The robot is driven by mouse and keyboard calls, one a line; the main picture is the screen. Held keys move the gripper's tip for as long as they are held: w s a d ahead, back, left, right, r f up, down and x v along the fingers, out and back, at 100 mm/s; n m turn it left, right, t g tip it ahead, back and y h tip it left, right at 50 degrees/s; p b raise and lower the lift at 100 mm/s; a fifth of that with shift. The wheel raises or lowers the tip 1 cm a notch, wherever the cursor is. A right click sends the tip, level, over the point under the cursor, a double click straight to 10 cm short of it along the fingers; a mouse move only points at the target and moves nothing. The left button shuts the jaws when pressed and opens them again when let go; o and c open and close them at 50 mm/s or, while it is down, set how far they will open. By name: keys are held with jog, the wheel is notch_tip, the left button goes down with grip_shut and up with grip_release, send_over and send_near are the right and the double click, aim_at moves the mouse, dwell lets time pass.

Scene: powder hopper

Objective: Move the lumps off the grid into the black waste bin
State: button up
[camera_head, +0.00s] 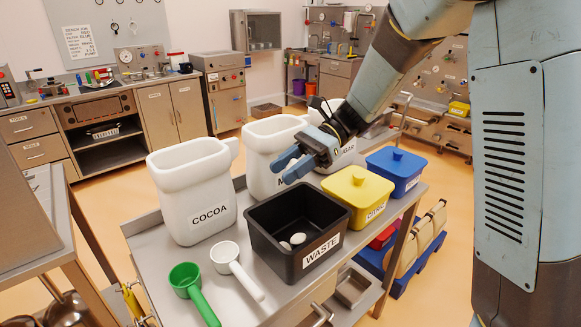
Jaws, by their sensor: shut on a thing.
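The black waste bin (278,252), labelled WASTE, stands open-topped on the steel table. My gripper (286,168) is above the bin's back rim, pointing down and left. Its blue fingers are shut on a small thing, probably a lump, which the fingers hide. The grid is not visible in this view.
White COCOA tub (190,200) and another white tub (268,150) stand behind and left of the bin. Yellow (358,196) and blue (398,170) lidded boxes stand right. Green (187,278) and white (228,256) scoops lie in front-left.

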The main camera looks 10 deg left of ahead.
jog(key=shift+s+a, duration=0.2)
jog(key=shift+a, duration=0.05)
jog(key=shift+s+f, duration=0.1)
jog(key=shift+f, duration=2.85)
jog(key=o, duration=1.1)
jog(key=v, duration=1.3)
jog(key=shift+w+d+r, duration=0.15)
jog(key=shift+w+d, duration=0.05)
jog(key=shift+w, duration=0.1)
